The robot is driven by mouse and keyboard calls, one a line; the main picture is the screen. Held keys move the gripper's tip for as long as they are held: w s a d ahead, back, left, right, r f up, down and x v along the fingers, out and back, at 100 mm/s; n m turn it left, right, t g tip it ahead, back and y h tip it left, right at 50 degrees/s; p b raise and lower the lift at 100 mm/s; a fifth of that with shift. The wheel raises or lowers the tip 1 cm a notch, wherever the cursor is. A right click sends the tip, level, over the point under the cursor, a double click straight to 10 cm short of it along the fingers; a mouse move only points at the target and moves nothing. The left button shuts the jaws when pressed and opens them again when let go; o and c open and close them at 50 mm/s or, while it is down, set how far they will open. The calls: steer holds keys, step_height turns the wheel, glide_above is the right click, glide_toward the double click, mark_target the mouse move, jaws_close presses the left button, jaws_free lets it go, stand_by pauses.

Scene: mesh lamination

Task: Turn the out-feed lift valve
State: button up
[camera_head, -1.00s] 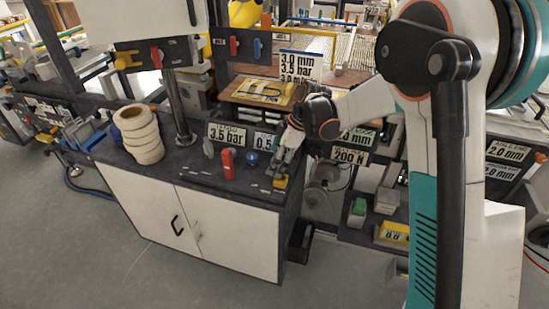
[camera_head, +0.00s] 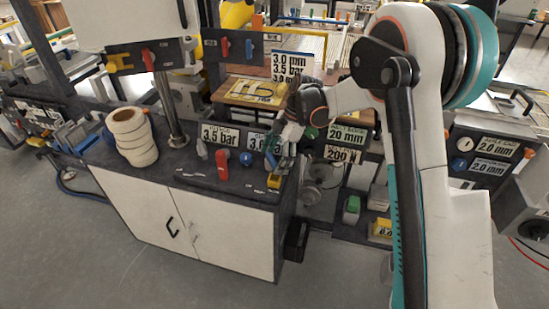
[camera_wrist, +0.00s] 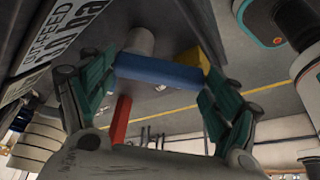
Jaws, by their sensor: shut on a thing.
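My gripper (camera_wrist: 160,98) is shut on a blue bar-shaped valve handle (camera_wrist: 170,72), which spans between its teal fingers in the wrist view. A pale round stem (camera_wrist: 140,40) shows behind the handle. A sign reading OUTFEED (camera_wrist: 50,38) stands beside it at the left. In the head view my gripper (camera_head: 272,160) reaches down at the right end of the dark cabinet top (camera_head: 190,187), where the fingers largely hide the handle. The display behind it (camera_head: 257,143) reads about 3.0, its right part hidden by my gripper.
A red valve handle (camera_head: 222,163), a blue knob (camera_head: 246,158) and a yellow block (camera_head: 274,181) sit close to my gripper. A 3.5 bar sign (camera_head: 220,135) stands behind. White rolls (camera_head: 133,137) are stacked at the left. Open floor (camera_head: 130,265) lies in front of the cabinet.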

steer(key=o, duration=1.5)
steer(key=shift+c, duration=0.2)
steer(key=v, duration=1.2)
